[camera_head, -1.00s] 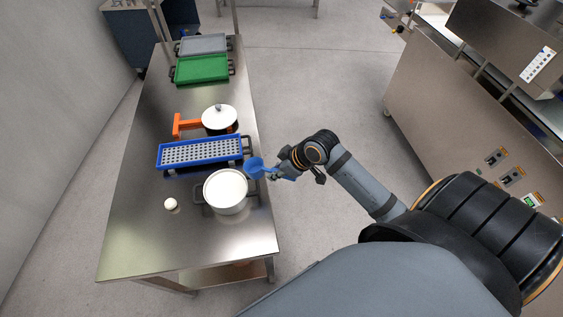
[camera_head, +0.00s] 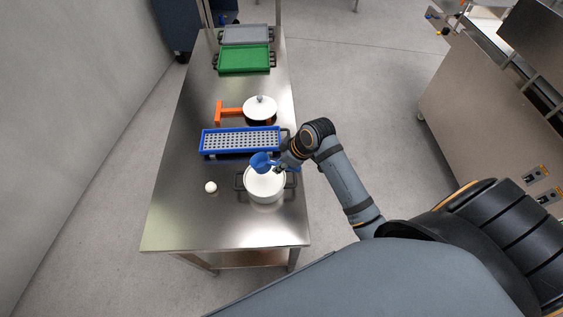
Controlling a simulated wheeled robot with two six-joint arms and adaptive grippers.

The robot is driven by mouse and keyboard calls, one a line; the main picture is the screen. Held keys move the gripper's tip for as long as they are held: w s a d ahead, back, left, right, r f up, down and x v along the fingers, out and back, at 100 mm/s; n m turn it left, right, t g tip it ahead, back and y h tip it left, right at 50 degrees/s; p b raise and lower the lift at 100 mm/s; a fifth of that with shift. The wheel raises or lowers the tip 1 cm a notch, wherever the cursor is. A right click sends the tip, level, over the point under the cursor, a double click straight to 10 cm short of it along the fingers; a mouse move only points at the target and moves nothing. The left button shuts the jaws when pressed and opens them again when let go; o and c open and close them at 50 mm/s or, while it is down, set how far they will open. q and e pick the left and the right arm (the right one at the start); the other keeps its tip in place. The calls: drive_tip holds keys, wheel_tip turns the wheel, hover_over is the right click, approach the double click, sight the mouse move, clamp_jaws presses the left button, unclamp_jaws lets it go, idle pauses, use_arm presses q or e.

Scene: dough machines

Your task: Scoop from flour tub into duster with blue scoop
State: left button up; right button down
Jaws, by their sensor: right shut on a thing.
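A white round tub with dark side handles (camera_head: 265,194) stands near the front right of the steel table and looks filled with white flour. My right gripper (camera_head: 281,166) is shut on the blue scoop (camera_head: 261,162). The scoop's bowl is over the tub's back rim; I cannot tell whether it touches the flour. A blue tray with a perforated top (camera_head: 240,140) lies just behind the tub; it may be the duster. My left gripper is not in view.
The steel table (camera_head: 185,225) has free room at its front left. A small white ball (camera_head: 211,187) lies left of the tub. Behind are a lidded pot (camera_head: 260,106), an orange object (camera_head: 229,109), a green tray (camera_head: 243,58) and a grey tray (camera_head: 246,34).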

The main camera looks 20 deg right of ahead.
drive_tip(key=shift+w+a+f, duration=0.1)
drive_tip(key=shift+a+f, duration=0.05)
drive_tip(key=shift+f, duration=0.3)
drive_tip(key=shift+g+h, duration=0.6)
drive_tip(key=shift+g, duration=0.2)
drive_tip(key=b+x, duration=0.1)
drive_tip(key=x, duration=0.2)
drive_tip(key=s+d+b+x, duration=0.1)
drive_tip(key=x, duration=0.5)
drive_tip(key=shift+s+d+f+b, duration=0.2)
drive_tip(key=shift+s+f+b, duration=0.15)
drive_tip(key=shift+f, duration=0.2)
drive_tip(key=shift+w+f, duration=0.1)
drive_tip(key=shift+p, duration=0.65)
drive_tip(key=shift+f, duration=0.1)
